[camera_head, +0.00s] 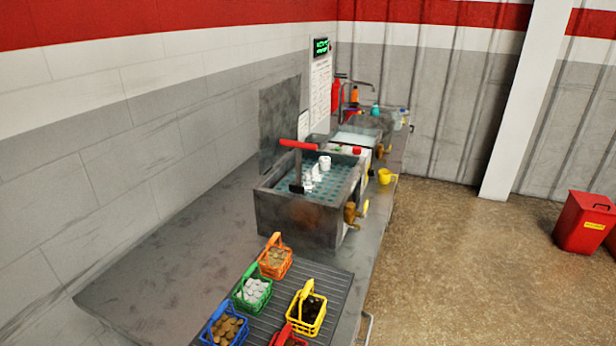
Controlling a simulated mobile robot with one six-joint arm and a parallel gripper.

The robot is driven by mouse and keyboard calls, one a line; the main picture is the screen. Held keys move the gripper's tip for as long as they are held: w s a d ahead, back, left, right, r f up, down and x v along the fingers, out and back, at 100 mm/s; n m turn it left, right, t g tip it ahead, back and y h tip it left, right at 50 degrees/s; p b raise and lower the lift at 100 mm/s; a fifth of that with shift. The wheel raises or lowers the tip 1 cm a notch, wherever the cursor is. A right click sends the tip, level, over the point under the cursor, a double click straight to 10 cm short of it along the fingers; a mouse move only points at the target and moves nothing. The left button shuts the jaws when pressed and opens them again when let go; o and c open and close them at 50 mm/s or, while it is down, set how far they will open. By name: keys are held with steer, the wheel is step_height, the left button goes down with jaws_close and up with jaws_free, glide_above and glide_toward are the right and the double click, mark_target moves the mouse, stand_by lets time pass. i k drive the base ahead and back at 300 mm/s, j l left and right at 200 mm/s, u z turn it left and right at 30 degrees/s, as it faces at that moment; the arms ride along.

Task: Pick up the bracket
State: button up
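I cannot pick out a bracket with certainty. A grey metal basin (290,213) stands on the bench, with a teal perforated floor inside. Small white and pale pieces (315,175) stand in it, too small to identify. Several coloured baskets hold loose parts: an orange one (275,260), a green one (251,291), a blue one (224,328), a yellow one (306,312) and a red one (288,338). The parts in them are too small to tell apart. My gripper is not in view.
A second basin (356,138), bottles and a yellow cup (386,176) are farther back. The bench (165,275) is bare at left. A red bin (582,222) stands on open floor at right.

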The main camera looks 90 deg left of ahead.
mark_target(314, 177)
steer(key=i+j+u, duration=0.3)
steer(key=u, duration=0.15)
steer(key=i+j+u, duration=0.3)
steer(key=u, duration=0.2)
steer(key=i+u, duration=0.9)
steer(key=i+l+u, duration=0.15)
steer(key=i+u, duration=0.2)
steer(key=u, duration=0.15)
steer(key=i+l+u, duration=0.45)
steer(key=k+j, duration=0.1)
steer(key=j, duration=0.05)
